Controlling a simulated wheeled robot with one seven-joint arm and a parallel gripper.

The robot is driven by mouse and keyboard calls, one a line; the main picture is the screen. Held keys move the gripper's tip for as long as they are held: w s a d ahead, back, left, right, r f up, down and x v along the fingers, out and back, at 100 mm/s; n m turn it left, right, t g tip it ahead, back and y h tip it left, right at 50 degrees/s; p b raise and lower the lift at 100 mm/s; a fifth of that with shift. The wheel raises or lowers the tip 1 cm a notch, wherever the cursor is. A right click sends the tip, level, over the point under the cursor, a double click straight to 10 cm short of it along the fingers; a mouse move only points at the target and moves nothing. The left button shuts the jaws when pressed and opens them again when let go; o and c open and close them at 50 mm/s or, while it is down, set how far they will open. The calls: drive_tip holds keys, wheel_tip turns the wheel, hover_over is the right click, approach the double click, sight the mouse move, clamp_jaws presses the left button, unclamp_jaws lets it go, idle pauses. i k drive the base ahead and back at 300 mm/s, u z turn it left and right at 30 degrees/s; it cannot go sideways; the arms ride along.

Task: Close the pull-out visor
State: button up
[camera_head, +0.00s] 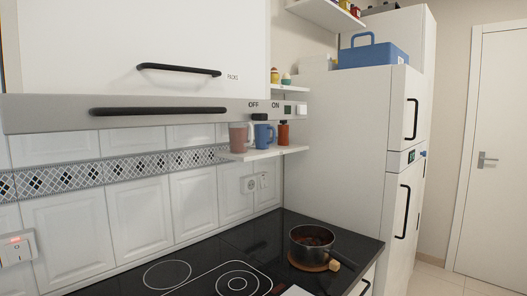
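The pull-out visor (60,114) is a grey horizontal strip with a long black handle (158,111). It lies below a white cabinet door (120,35) at the upper left. "OFF" and "ON" are printed near its right end, beside a dark knob and a small panel with a green mark (289,109). How far the visor stands out from the cabinet is hard to tell from this angle. My gripper is not in view.
Below is a black cooktop (215,262) with a dark pot (312,243) on a wooden board. A small shelf (264,153) holds mugs and a bottle under the visor's right end.

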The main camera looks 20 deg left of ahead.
sight(25, 114)
drive_tip(key=u, duration=1.2)
